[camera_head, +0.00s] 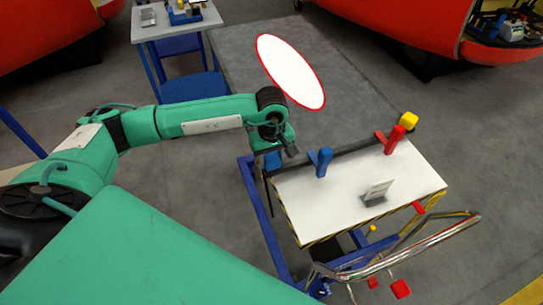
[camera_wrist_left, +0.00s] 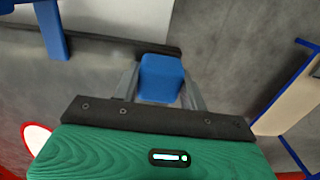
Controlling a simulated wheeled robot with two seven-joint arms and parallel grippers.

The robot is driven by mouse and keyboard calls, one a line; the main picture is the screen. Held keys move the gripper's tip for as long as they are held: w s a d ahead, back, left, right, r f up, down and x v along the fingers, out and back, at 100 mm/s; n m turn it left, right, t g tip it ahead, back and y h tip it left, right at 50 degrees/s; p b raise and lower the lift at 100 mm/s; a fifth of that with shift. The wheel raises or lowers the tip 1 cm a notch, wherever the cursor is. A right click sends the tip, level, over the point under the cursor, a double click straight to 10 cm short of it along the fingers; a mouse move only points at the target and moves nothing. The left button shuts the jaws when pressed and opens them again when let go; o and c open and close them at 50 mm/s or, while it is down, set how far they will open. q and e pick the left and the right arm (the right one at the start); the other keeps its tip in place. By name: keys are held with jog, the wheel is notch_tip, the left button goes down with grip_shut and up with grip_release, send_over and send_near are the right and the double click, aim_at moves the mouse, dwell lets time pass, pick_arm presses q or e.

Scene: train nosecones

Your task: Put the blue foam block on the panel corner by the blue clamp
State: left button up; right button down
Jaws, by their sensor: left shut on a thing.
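The blue foam block (camera_head: 272,160) is at the far left corner of the white panel (camera_head: 325,212). My left gripper (camera_head: 274,151) is shut on it; the wrist view shows the block (camera_wrist_left: 161,78) between the two fingers. In that view the block overlaps the end of the dark bar (camera_wrist_left: 105,40) along the panel's edge. I cannot tell whether the block touches the panel. The blue clamp (camera_head: 320,162) stands on that edge, to the right of the gripper; it also shows in the left wrist view (camera_wrist_left: 52,30). My right gripper is not in view.
A red clamp (camera_head: 396,138) and a yellow block (camera_head: 409,121) are at the panel's far right. A small card holder (camera_head: 377,192) stands on the panel. A chrome handrail (camera_head: 430,238) curves along the cart's near side. A small table (camera_head: 175,27) stands farther back.

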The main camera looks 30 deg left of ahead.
aim_at(272, 157)
pick_arm(q)
jog(key=shift+f, duration=0.15)
jog(key=o, duration=1)
jog(key=shift+r, duration=0.35)
notch_tip(272, 157, up, 12)
jog(key=b, duration=0.3)
jog(key=shift+f, duration=0.15)
